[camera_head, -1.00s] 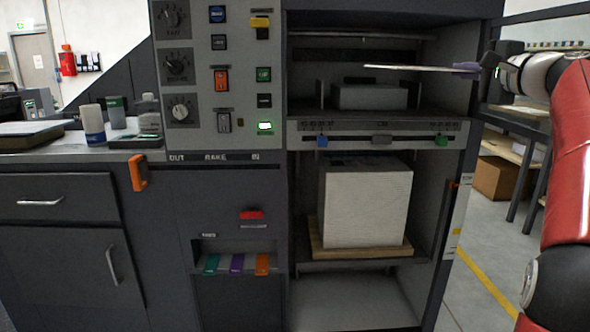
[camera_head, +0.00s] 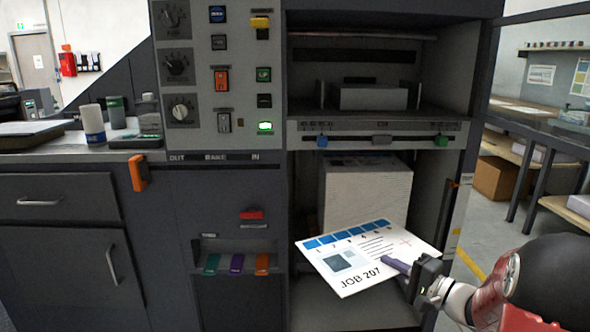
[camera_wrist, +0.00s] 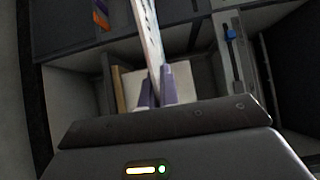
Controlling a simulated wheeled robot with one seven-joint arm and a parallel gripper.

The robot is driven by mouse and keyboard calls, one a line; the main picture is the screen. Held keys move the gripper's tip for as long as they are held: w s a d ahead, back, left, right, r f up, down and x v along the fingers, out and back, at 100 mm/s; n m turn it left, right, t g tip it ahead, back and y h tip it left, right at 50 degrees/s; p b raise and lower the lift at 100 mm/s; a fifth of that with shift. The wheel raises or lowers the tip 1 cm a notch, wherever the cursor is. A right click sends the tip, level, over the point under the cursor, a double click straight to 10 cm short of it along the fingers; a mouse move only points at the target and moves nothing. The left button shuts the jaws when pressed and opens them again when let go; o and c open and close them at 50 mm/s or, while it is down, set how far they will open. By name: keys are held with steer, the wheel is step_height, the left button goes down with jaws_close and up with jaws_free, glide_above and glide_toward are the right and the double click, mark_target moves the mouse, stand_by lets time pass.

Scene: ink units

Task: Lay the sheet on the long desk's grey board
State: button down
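The sheet (camera_head: 375,246) is white, printed with a row of blue squares, a grey picture and "JOB 207". It hangs in the air in front of the machine's lower bay, its printed face tilted toward the head camera. My gripper (camera_head: 395,266) is shut on its right edge with purple fingers. In the wrist view the sheet (camera_wrist: 149,38) shows nearly edge-on between the fingers (camera_wrist: 156,92). I cannot pick out the grey board for sure. A long desk (camera_head: 520,112) with pale papers stands at the right back, partly cut off.
The grey machine (camera_head: 222,130) with knobs and buttons fills the middle. A pale paper stack (camera_head: 365,190) stands in its lower bay, partly behind the sheet. A counter (camera_head: 80,150) with cups is at the left. A cardboard box (camera_head: 497,178) lies under the right desk.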

steer(key=s+a+f+n+g+y, duration=0.1)
steer(key=a+f, duration=0.2)
steer(key=f, duration=0.9)
steer(key=s+a+f+n+g+y, duration=0.1)
steer(key=a+f, duration=0.3)
steer(key=f, duration=0.7)
steer(key=shift+s+f+g+y, duration=0.3)
steer(key=shift+s+f+g, duration=0.1)
steer(key=shift+s, duration=0.2)
